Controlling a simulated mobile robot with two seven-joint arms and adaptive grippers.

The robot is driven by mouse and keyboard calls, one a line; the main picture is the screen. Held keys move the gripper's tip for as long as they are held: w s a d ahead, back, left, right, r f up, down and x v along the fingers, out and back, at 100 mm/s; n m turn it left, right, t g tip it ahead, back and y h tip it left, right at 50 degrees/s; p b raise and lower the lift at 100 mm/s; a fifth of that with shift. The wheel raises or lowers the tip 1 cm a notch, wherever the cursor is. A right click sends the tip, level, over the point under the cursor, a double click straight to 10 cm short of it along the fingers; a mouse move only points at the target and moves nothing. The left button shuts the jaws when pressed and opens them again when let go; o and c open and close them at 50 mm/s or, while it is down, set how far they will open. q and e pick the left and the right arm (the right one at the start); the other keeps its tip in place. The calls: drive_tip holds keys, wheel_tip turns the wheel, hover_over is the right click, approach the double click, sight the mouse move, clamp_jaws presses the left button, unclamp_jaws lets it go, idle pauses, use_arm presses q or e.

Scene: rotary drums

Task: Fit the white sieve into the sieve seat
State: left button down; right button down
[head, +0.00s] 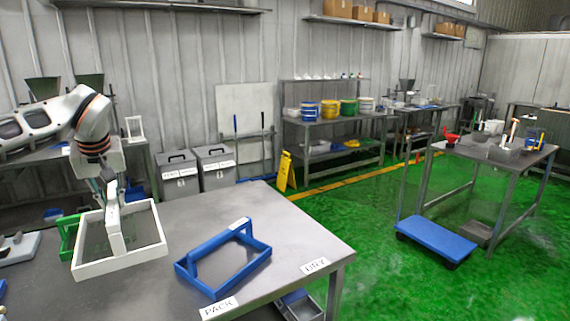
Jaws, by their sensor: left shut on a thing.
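The white sieve (150,256) is a square white frame with mesh and an upright white handle bar across its middle. My left gripper (112,188) comes down from above and is shut on the top of that handle. The sieve shows over the left part of the grey table, partly in front of a green frame; I cannot tell whether it touches the table. I cannot make out which thing is the sieve seat. My right gripper is not in view.
A blue frame with a handle (262,248) lies on the grey table (300,241), right of the white sieve. A green frame (68,228) is partly hidden behind the sieve. PACK (218,308) and DRY labels mark the table's front edge. A blue-topped cart (436,238) stands on the floor.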

use_arm(q)
drive_tip(key=s+d+f, duration=0.1)
drive_tip(key=d, duration=0.1)
drive_tip(key=s+d+f+m, duration=0.1)
drive_tip(key=s+d, duration=0.1)
drive_tip(key=d, duration=0.1)
drive_tip(key=s+d+m, duration=0.1)
drive_tip(key=s+d, duration=0.1)
drive_tip(key=d, duration=0.1)
drive_tip(key=shift+s+f+h, duration=0.25)
drive_tip(key=shift+f+h, duration=0.15)
drive_tip(key=s+d+f+m, duration=0.1)
drive_tip(key=s+d+f, duration=0.2)
drive_tip(key=s, duration=0.4)
drive_tip(key=s+d+f+m+h, duration=0.1)
drive_tip(key=s+d+f+m, duration=0.1)
drive_tip(key=s, duration=0.5)
drive_tip(key=s+d+f+m, duration=0.1)
drive_tip(key=s+d+f, duration=0.3)
drive_tip(key=s, duration=0.3)
drive_tip(key=shift+d+f+t+h, duration=0.15)
drive_tip(key=shift+d+t+h, duration=0.15)
drive_tip(key=shift+d+t, duration=0.15)
